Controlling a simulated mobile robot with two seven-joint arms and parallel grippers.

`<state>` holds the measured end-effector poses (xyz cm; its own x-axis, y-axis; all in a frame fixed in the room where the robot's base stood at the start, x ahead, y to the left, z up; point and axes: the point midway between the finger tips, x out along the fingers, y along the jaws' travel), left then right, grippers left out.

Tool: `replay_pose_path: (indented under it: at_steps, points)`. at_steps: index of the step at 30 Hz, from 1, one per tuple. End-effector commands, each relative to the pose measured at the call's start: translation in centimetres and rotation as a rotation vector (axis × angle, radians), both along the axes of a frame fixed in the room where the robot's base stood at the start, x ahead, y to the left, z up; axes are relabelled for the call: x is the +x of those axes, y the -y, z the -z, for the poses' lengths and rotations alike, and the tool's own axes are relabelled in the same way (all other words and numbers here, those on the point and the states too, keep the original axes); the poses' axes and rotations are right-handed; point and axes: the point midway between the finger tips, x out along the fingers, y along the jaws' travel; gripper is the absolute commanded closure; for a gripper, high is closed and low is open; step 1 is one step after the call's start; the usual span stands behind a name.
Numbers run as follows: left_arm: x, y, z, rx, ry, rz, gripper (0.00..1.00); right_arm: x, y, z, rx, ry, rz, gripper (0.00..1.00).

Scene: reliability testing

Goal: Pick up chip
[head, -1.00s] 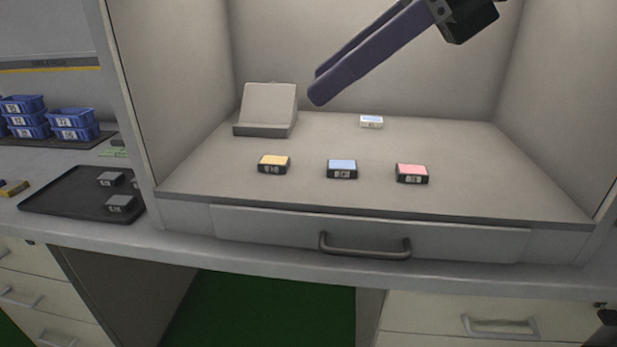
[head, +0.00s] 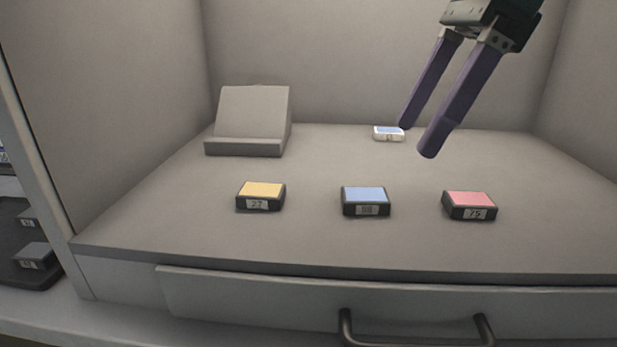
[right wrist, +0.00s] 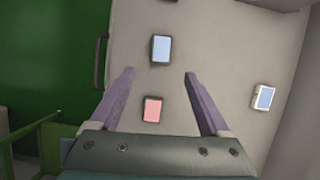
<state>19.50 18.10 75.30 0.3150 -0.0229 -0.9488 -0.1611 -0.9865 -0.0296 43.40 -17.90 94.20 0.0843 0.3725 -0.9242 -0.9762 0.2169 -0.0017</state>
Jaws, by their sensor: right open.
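Three small dark blocks stand in a row on the booth floor: one yellow-topped (head: 261,195), one blue-topped (head: 366,200), one pink-topped (head: 470,204). A white block with a blue top (head: 388,133) lies farther back. Which one is the chip I cannot tell. My right gripper (head: 416,139) is open and empty, with purple fingers, above the booth floor. In the right wrist view (right wrist: 158,74), the pink-topped block (right wrist: 153,109) shows between the fingers, the blue-topped block (right wrist: 161,48) beyond the tips, and the white block (right wrist: 263,97) to the right. My left gripper is not in view.
A grey angled stand (head: 250,120) sits at the back left of the booth. Walls close the sides and back. A drawer handle (head: 415,328) is below the front edge. A black tray (head: 25,262) with dark blocks lies outside, left. The floor between the blocks is clear.

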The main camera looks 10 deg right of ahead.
Motion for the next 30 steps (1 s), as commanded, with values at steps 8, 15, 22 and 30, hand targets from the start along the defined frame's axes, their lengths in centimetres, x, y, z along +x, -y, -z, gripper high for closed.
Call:
replay_pose_path:
  at_steps: [8, 15, 22, 30]
  points:
    - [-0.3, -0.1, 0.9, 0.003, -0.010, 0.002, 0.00, 0.5, -1.8, 3.6, 0.003, -0.002, -0.001, 0.20]
    - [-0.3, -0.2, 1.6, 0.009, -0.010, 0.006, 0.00, 1.4, -3.6, 6.6, 0.002, -0.001, -0.001, 0.20]
    - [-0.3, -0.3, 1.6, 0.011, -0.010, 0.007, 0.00, 1.5, -3.8, 7.2, 0.001, 0.000, 0.001, 0.20]
    - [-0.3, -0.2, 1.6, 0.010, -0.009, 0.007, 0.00, 1.5, -3.8, 7.2, 0.001, 0.000, 0.000, 0.39]
